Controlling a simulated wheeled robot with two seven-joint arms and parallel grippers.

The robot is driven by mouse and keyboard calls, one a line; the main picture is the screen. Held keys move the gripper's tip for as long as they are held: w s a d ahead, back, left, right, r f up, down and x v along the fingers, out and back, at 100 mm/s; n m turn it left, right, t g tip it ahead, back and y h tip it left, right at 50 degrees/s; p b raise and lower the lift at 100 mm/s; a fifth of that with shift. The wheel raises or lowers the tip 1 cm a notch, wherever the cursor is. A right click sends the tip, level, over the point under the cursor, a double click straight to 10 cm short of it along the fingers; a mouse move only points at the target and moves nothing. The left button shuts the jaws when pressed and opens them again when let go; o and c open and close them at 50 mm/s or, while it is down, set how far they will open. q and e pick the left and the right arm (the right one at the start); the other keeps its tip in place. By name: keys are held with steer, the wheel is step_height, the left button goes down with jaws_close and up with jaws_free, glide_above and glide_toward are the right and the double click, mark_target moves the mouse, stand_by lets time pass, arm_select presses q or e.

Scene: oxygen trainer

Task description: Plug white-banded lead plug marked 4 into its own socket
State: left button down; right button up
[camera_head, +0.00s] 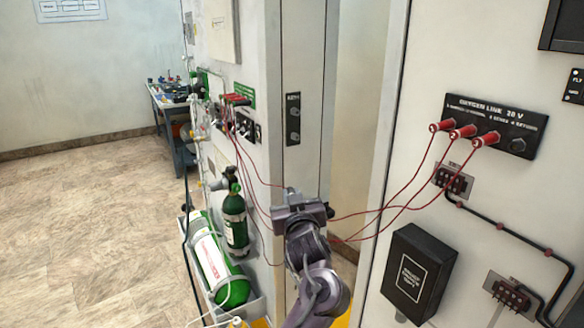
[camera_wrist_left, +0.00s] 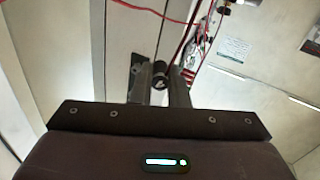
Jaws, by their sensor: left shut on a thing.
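My left gripper (camera_head: 300,205) is in front of the pillar edge, left of the link panel (camera_head: 490,122) and well apart from it. In the left wrist view its two fingers (camera_wrist_left: 161,76) are shut on a small dark plug (camera_wrist_left: 159,84) with a pale band; its number is not readable. The plug is hidden in the head view. Three red plugs (camera_head: 463,131) sit in the panel's left sockets. A dark fourth socket (camera_head: 517,145) at the right end is empty. My right gripper is not in view.
Red leads (camera_head: 400,205) hang between the panel and the pillar side. A black box (camera_head: 418,272) and terminal block (camera_head: 454,180) are below the panel. A key switch plate (camera_head: 293,119) is above my gripper.

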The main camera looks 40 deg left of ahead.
arm_select(q)
steer(key=s+d+f+m+t+h, duration=0.2)
steer(key=s+d+m+h, duration=0.15)
steer(key=d+m, duration=0.3)
steer(key=s+d+f+m+t+h, duration=0.25)
steer(key=d+m+h, duration=0.25)
steer(key=d, duration=0.3)
steer(key=s+d+f+m+t+h, duration=0.2)
steer(key=s+d+f+m+h, duration=0.1)
steer(key=d+m+h, duration=0.3)
steer(key=w+d+r+m+g+h+p, duration=0.25)
steer(key=d+r+m+h+p, duration=0.4)
steer(key=d+r+m, duration=0.85)
step_height(320, 180, up, 13)
steer(key=w+a+n+t+y, duration=0.1)
steer(key=shift+a, duration=0.2)
steer(key=shift+w, duration=0.1)
steer(key=shift+n, duration=0.35)
steer(key=shift+b+x, duration=0.7)
steer(key=shift+x, duration=2.2)
